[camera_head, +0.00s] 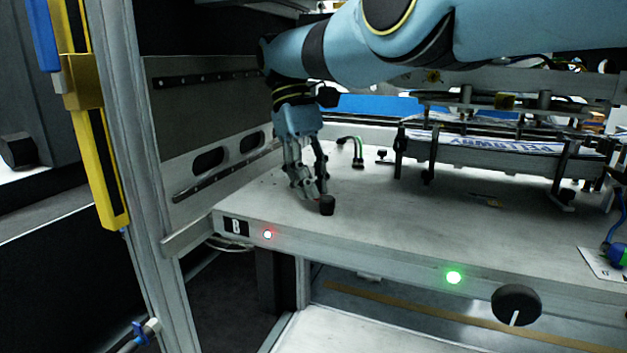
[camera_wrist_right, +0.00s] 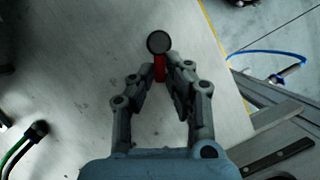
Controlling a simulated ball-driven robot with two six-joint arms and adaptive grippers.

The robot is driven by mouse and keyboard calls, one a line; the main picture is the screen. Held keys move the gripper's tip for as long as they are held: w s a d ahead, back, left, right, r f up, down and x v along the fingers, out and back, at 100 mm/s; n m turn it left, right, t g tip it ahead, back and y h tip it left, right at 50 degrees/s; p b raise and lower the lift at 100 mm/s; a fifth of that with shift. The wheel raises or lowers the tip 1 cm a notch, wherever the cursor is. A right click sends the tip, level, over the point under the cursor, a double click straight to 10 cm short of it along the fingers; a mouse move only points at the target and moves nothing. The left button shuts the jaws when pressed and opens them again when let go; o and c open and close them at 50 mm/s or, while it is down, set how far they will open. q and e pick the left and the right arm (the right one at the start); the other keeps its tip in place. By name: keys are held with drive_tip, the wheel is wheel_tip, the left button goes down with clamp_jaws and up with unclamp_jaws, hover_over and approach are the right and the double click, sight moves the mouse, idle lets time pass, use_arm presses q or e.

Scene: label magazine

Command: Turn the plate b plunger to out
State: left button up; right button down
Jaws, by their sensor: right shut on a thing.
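The plate b plunger has a round black knob (camera_head: 327,205) and stands on the pale plate (camera_head: 400,230), near its left front corner, behind the "B" label (camera_head: 236,227). In the right wrist view the knob (camera_wrist_right: 158,42) shows from above, with a red stem (camera_wrist_right: 160,68) below it. My right gripper (camera_head: 312,190) reaches down at the plunger. Its fingertips (camera_wrist_right: 161,75) are closed on the plunger, one on each side of the red stem. My left gripper is in neither view.
A label magazine frame (camera_head: 500,155) stands behind right. Green and black cables (camera_head: 357,152) rise behind the gripper. A grey side panel (camera_head: 205,130) is at left.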

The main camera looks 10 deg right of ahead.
drive_tip(key=shift+f, duration=0.1)
drive_tip(key=c, duration=1.4)
unclamp_jaws()
drive_tip(key=shift+o, duration=0.2)
